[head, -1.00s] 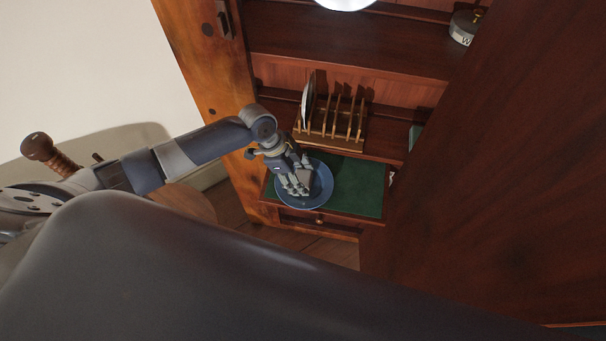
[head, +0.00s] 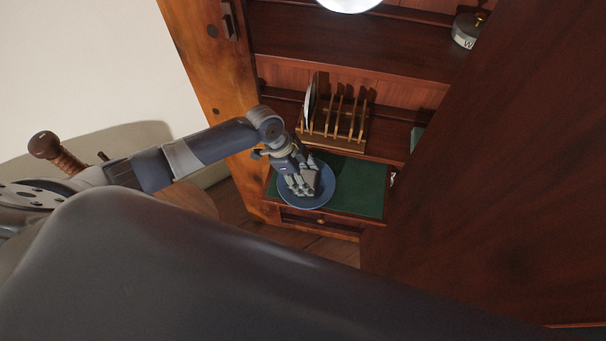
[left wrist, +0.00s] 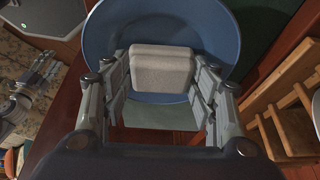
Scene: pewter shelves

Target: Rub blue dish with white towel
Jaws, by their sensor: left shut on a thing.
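The blue dish (head: 325,195) lies on the green mat at the left end of the shelf's lower ledge. It also shows in the left wrist view (left wrist: 218,32). My left gripper (head: 304,188) is over the dish, reaching down to it. In the left wrist view its fingers are shut on the white towel (left wrist: 162,70), which looks like a pale rounded block. The towel is in front of the dish's face; I cannot tell for sure whether it touches. In the head view the hand mostly hides the towel.
A wooden rack (head: 340,132) with a plate (head: 310,100) stands behind the dish. The green mat (head: 357,190) is clear to the right. A dark wooden panel (head: 490,190) fills the right side. A lidded jar (head: 465,32) stands on an upper shelf.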

